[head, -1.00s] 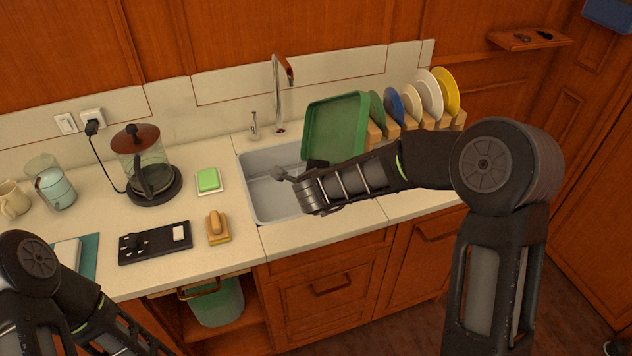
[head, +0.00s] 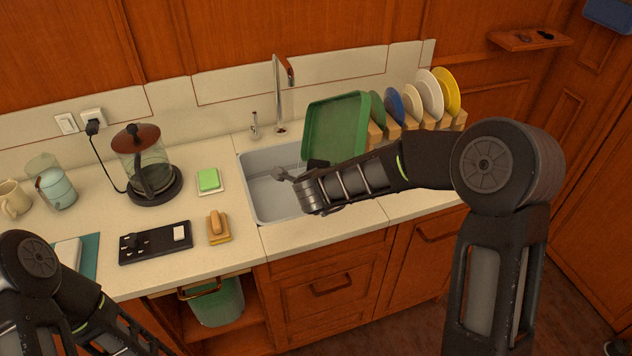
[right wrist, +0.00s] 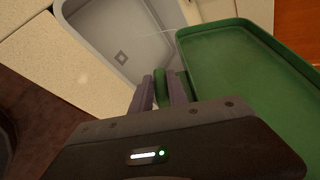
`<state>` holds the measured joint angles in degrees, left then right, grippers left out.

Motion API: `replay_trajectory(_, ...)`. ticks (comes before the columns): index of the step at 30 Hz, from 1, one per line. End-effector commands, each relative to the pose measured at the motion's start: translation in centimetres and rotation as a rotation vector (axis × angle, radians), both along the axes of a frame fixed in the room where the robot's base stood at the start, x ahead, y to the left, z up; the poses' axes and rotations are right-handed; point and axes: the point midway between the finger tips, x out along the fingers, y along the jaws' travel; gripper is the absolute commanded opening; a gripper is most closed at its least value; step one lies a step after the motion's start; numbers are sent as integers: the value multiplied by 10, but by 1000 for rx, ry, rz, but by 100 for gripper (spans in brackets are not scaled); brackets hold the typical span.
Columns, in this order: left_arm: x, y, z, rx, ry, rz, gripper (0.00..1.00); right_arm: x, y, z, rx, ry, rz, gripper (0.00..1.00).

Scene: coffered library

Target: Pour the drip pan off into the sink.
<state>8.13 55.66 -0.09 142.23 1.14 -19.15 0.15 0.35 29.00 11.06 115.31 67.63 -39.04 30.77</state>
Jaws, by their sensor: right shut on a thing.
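The drip pan (head: 335,126) is a green rectangular tray. In the head view it stands steeply tilted over the right part of the sink (head: 262,190), its inner face showing. My right gripper (head: 300,172) is at the pan's lower edge; the arm partly hides it. In the right wrist view the right gripper (right wrist: 162,90) is shut on a green part at the edge of the pan (right wrist: 245,85), and the grey sink basin (right wrist: 112,35) lies beyond.
The faucet (head: 278,90) stands behind the sink. A rack of plates (head: 430,95) is right of the pan. A sponge (head: 209,179), a brush (head: 217,226), a coffee maker (head: 146,165) and a black socket panel (head: 155,242) are on the counter to the left.

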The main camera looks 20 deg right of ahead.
Motion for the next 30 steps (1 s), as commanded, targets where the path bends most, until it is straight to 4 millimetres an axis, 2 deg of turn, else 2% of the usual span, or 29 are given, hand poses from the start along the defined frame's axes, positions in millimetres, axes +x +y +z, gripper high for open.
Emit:
replay_trajectory(17, 0, 0, -1, 0, 0, 0, 83, 0, -2, 0, 8, -3, -4, 0)
replay_trajectory(20, 0, 0, -5, 0, 0, 0, 83, 0, -11, -4, 47, -5, -18, 0)
replay_trajectory(27, 0, -1, -29, -4, -3, 0, 83, 1, -56, -11, 143, -21, -96, 0)
replay_trajectory(30, 1, -2, -40, -6, -7, -2, 83, 0, -67, -15, 192, -26, -109, 0)
